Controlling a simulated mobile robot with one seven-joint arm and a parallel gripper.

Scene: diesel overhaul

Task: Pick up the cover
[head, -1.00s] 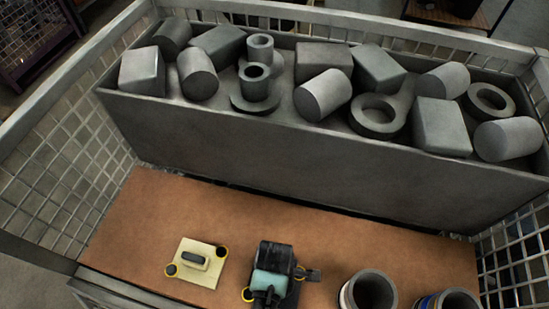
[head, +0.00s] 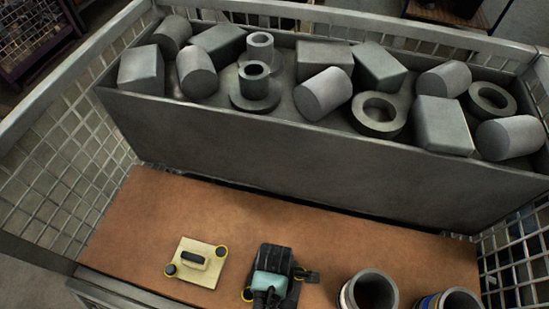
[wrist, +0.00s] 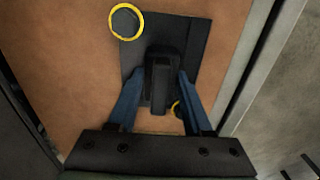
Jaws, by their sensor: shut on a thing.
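The cover (wrist: 198,68) is a flat dark plate with a raised black handle (wrist: 160,80) in the middle. A yellow-ringed round boss (wrist: 126,21) shows at its upper left corner in the wrist view, and another is partly hidden at lower right. My gripper (wrist: 159,88) is shut on the handle, with one blue finger on each side. In the head view, my gripper (head: 269,285) hides most of the cover. I cannot tell whether the cover touches the board or is just above it.
A cream plate (head: 189,273) with a dark handle lies left on the brown board (head: 240,215). Two open cylinders (head: 368,290) (head: 450,300) stand at right. A grey bin (head: 270,150) of metal parts stands behind. Mesh walls (head: 60,170) flank the board.

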